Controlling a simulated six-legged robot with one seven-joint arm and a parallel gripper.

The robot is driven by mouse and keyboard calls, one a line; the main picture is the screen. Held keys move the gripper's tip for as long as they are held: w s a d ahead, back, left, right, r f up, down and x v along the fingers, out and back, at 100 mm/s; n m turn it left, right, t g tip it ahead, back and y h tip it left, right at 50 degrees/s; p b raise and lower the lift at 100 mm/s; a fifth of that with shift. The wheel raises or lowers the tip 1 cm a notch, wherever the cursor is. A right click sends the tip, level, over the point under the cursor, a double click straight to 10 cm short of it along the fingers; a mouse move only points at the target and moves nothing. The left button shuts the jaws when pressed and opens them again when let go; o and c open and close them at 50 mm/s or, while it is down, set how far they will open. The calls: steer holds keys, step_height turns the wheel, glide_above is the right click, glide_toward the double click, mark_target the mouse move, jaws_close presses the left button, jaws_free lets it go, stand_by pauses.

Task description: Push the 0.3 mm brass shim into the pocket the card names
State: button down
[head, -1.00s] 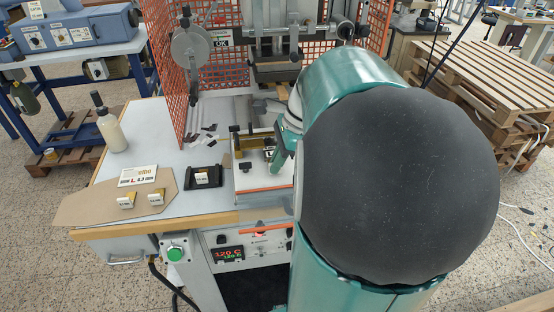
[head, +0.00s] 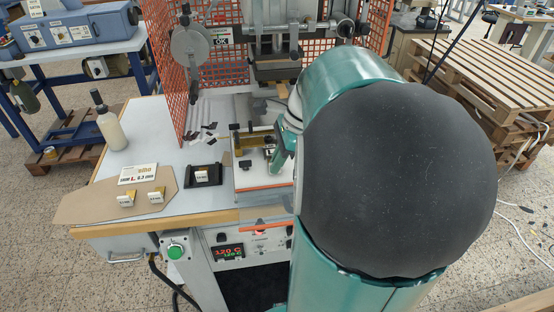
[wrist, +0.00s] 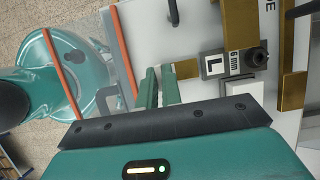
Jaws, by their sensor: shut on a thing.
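My gripper (wrist: 160,82) is shut on a brass shim (wrist: 187,69), a small flat strip showing beyond the fingertips. The shim's far end is close to a grey block marked "L" (wrist: 214,64); I cannot tell whether it is inside the pocket there. A "6 mm" label (wrist: 234,62) and a dark round screw (wrist: 256,57) are beside it. In the head view my gripper (head: 278,158) is over the white press plate (head: 262,180), mostly hidden by my arm. The white card (head: 138,174) lies on the left of the table and shows a large "L".
Two small tagged brass pieces (head: 126,199) (head: 157,194) lie on a brown board (head: 88,207). A black tray (head: 217,179) with a tagged piece sits left of the plate. A bottle (head: 112,131) and orange mesh guard (head: 178,80) stand behind. Brass bars (wrist: 293,90) flank the plate's far side.

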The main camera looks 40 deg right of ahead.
steer(key=c, duration=1.5)
jaws_free()
steer(key=v, duration=1.4)
steer(key=a+f+n+t+h, duration=0.1)
steer(key=a+f+n, duration=0.2)
steer(key=a+n, duration=0.5)
steer(key=s+a+f+n+t+h, duration=0.1)
steer(key=a+f+n, duration=0.2)
steer(key=a+n, duration=0.5)
steer(key=a+f+n+t+h, duration=0.1)
steer(key=a+f+n, duration=0.2)
steer(key=a+n, duration=0.5)
steer(key=a, duration=0.3)
steer(key=shift+s+n+h, duration=0.25)
steer(key=shift+n+h, duration=0.15)
